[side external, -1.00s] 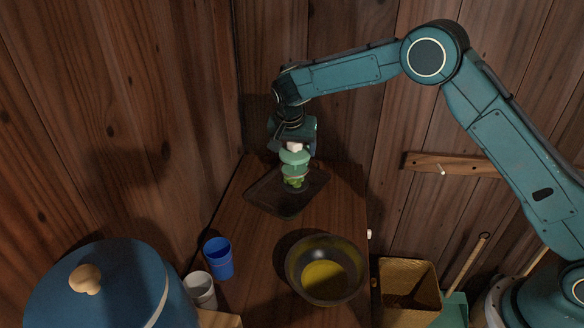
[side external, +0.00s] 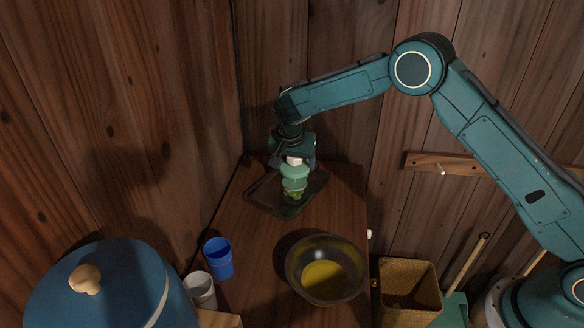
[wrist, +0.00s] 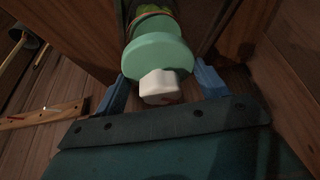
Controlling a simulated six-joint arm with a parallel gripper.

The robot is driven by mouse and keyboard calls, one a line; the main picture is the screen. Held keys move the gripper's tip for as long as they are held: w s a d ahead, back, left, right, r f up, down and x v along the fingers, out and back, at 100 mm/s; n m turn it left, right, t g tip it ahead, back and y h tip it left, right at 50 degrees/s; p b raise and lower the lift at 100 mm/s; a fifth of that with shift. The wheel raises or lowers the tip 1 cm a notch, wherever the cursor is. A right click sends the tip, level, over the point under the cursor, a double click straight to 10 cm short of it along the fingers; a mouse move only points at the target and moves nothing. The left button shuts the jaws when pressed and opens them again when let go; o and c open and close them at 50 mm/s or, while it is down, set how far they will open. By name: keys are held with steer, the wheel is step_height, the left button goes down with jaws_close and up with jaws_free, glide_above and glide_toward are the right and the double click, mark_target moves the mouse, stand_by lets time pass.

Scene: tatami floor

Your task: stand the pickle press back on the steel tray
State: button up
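The pickle press (side external: 294,184) is a clear jar with green contents, a pale green lid and a white knob. It is about upright over the dark steel tray (side external: 262,203) in the side view; I cannot tell whether its base touches the tray. My gripper (side external: 294,163) is above it, pointing down. In the wrist view, the blue fingers of my gripper (wrist: 160,70) sit at both sides of the lid of the press (wrist: 158,52), with the white knob between them. They look closed on the lid. The jar's lower part is mostly hidden there.
A dark bowl (side external: 347,248) with yellow inside stands on the wooden table nearer the camera. A blue cup (side external: 218,258) and a grey cup (side external: 200,290) stand at left, beside a big blue lidded pot (side external: 110,285). Wooden walls close in behind the tray.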

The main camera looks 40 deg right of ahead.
steer(key=o, duration=0.4)
steer(key=shift+r, duration=0.1)
steer(key=v, duration=1.2)
stand_by(0.5)
